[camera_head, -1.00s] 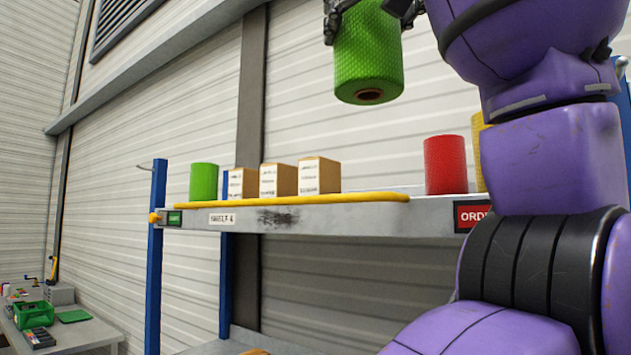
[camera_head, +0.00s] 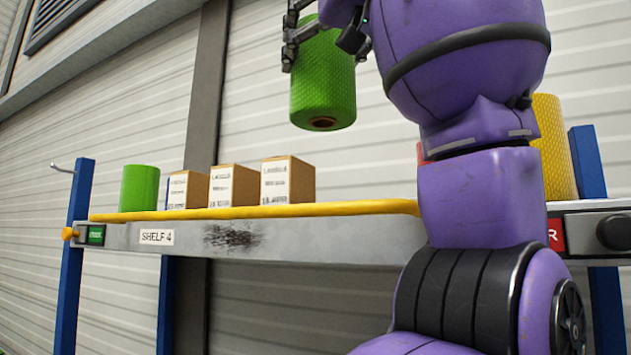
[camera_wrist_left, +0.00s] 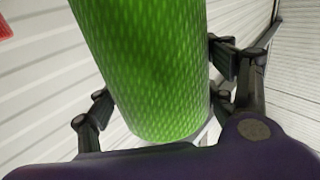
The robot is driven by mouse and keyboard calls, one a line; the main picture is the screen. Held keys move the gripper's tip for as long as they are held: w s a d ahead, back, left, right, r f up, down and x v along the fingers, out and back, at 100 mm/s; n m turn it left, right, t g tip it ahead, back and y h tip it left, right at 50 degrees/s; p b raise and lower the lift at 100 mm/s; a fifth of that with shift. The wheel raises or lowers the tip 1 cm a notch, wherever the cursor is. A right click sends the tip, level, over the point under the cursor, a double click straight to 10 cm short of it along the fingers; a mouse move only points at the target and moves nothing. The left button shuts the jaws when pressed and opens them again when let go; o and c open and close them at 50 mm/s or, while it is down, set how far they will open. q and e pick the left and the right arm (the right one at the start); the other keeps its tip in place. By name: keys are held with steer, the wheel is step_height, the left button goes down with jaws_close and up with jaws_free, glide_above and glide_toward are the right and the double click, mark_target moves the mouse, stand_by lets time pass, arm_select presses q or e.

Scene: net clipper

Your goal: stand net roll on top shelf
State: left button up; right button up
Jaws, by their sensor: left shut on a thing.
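A green net roll (camera_head: 323,85) hangs upright in my left gripper (camera_head: 322,32), above the shelf and clear of it. Its lower end with the brown core faces partly toward the head camera. In the left wrist view the gripper's fingers (camera_wrist_left: 160,85) close around both sides of the green net roll (camera_wrist_left: 145,60). The top shelf (camera_head: 330,232) has a yellow front edge and a "SHELF 4" label. Another green roll (camera_head: 139,188) stands at its left end. My right gripper is not in view.
Several cartons (camera_head: 288,180) stand in a row on the shelf beside the standing green roll. A yellow roll (camera_head: 553,148) stands at the right. A red roll is mostly hidden behind my arm. Blue posts (camera_head: 78,245) rise at the shelf's ends. Shelf room shows right of the cartons.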

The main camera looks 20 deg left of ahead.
arm_select(q)
steer(key=w+d+f, duration=0.3)
steer(key=w+f, duration=0.9)
steer(key=shift+w+f, duration=0.2)
steer(key=shift+w, duration=0.05)
steer(key=shift+a+f, duration=0.1)
steer(key=shift+f, duration=0.05)
steer(key=o, duration=1.5)
steer(key=shift+f, duration=0.15)
steer(key=v, duration=1.2)
